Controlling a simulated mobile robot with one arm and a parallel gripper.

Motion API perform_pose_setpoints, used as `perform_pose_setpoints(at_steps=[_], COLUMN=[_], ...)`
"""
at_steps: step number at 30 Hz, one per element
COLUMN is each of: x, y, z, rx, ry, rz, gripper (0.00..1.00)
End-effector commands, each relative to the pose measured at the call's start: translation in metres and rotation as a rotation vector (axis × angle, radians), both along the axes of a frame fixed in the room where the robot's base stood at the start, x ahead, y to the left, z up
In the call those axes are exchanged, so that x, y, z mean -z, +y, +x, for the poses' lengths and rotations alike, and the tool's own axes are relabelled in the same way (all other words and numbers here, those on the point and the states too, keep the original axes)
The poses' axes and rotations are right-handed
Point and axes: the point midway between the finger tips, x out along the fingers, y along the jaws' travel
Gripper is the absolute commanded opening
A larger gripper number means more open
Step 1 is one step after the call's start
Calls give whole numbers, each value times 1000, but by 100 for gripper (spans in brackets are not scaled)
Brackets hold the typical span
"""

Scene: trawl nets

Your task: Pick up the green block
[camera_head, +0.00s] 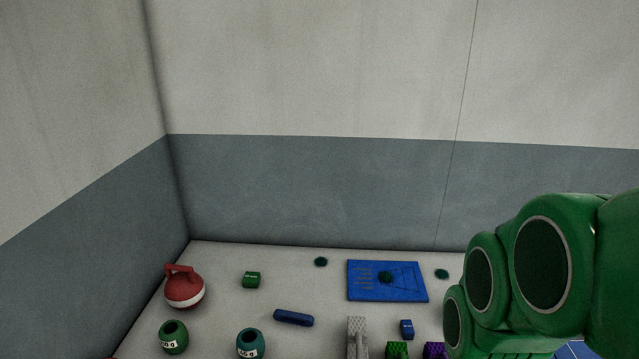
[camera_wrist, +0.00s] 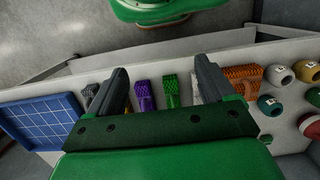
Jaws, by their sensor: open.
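The green block (camera_head: 397,350) has a bumpy surface and stands at the bottom edge of the head view, partly cut off. In the wrist view the green block (camera_wrist: 170,91) lies between the two fingers of my gripper (camera_wrist: 160,66) as seen from above. The gripper is open, with nothing held. A purple block (camera_wrist: 144,95) is just left of the green block there, and a pale block (camera_wrist: 196,90) is just right, partly hidden by a finger. My gripper does not show clearly in the head view.
An orange bumpy block (camera_wrist: 242,80) lies right of the right finger. A blue grid tray (camera_wrist: 42,120) is at left. Walls close the back and left.

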Motion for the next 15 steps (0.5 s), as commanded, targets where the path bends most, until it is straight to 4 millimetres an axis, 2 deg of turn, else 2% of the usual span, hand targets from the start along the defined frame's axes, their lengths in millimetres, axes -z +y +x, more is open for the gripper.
perform_pose_setpoints(at_steps=[4,7,15], x=[0,-1,-3], y=[3,10,46], z=[4,15,65], rx=[7,26,122], ry=[3,10,37], rz=[8,27,117], gripper=[83,83,83])
